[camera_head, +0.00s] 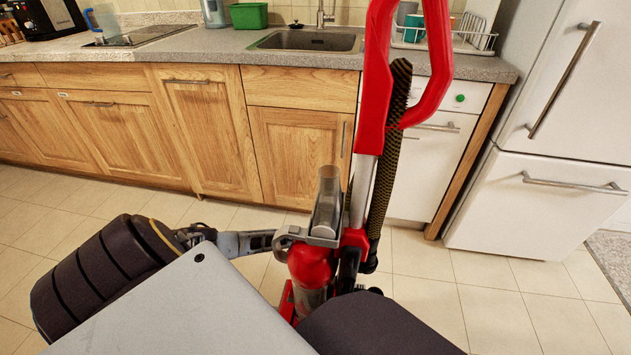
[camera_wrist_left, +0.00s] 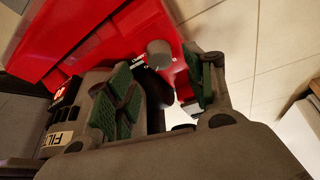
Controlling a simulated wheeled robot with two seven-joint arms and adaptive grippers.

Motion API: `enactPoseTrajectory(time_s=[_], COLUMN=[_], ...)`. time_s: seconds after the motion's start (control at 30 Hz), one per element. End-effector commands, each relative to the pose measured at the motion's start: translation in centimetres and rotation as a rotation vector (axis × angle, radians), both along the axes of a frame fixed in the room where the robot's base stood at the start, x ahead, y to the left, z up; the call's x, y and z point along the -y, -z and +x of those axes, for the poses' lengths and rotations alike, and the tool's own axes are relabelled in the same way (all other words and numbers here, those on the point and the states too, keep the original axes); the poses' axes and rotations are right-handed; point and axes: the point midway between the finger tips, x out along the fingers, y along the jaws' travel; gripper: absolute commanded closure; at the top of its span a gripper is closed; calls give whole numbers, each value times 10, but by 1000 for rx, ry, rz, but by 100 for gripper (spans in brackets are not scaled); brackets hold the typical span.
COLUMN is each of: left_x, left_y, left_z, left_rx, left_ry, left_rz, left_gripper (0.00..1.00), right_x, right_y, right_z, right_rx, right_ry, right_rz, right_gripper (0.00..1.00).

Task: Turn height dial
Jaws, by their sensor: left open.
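A red upright vacuum cleaner (camera_head: 310,268) with a tall red loop handle (camera_head: 437,60) stands on the floor in the head view. In the left wrist view its red base (camera_wrist_left: 85,45) fills the upper left. A round grey dial-like knob (camera_wrist_left: 159,53) shows beside the red base. My left gripper (camera_wrist_left: 162,90) has its green-padded fingers spread apart, with the knob beyond the gap between them. I cannot tell whether either finger touches it. In the head view my left arm reaches from the left to the vacuum's lower body, and the fingertips are hidden. My right gripper is not in view.
Wooden cabinets (camera_head: 208,130) with a grey counter and sink (camera_head: 305,40) stand behind the vacuum. A white fridge (camera_head: 545,190) is at the right. A black corrugated hose (camera_head: 388,165) runs along the vacuum's pole. The tiled floor (camera_head: 480,300) at the right is clear.

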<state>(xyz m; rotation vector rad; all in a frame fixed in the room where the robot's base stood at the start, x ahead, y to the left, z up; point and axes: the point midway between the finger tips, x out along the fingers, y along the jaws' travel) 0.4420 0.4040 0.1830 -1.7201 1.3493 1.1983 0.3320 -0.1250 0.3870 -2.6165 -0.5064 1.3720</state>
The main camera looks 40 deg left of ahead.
Motion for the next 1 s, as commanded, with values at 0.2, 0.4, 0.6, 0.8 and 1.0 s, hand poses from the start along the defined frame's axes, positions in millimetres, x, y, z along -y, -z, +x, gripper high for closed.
enactPoseTrajectory(time_s=[0.2, 0.4, 0.6, 0.8, 1.0], left_x=[7, 12, 17, 18, 19], left_y=[17, 30, 40, 44, 45], left_z=[1, 2, 3, 3, 3], left_rx=[0, 0, 0, 0, 0], left_ry=[0, 0, 0, 0, 0], left_rz=[-1, 0, -1, 0, 0], left_gripper=[47, 47, 47, 47, 47], right_x=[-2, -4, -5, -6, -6], right_y=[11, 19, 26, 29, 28], right_z=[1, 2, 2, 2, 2], right_rx=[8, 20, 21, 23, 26], right_ry=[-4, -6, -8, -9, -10], right_rz=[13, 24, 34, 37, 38], right_gripper=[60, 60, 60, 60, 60])
